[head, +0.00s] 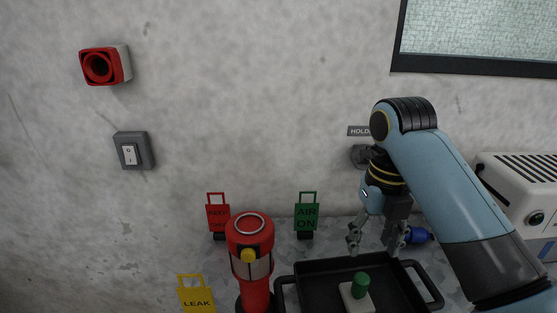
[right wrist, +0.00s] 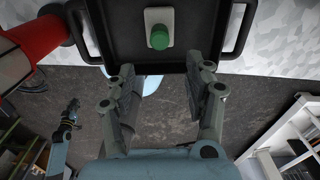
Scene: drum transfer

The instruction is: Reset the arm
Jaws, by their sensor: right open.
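My right arm (head: 440,190) comes in from the right in the head view and bends down at its elbow. My right gripper (head: 374,246) is open and empty, with its fingers pointing down above the back right part of the black tray (head: 317,267). In the right wrist view, the two fingers of the right gripper (right wrist: 160,65) stand apart with nothing between them. A green-capped piece on a white base (head: 360,287) sits in the tray, clear of the fingers. My left gripper (right wrist: 71,111) shows small at the left of the right wrist view; its jaws are too small to read.
A red cylinder (head: 250,237) stands left of the tray. Red (head: 218,213), green (head: 307,212) and yellow (head: 196,296) tags stand nearby. A blue object (head: 418,235) lies behind the gripper. A white box (head: 520,185) stands at right. The wall holds a switch (head: 131,152).

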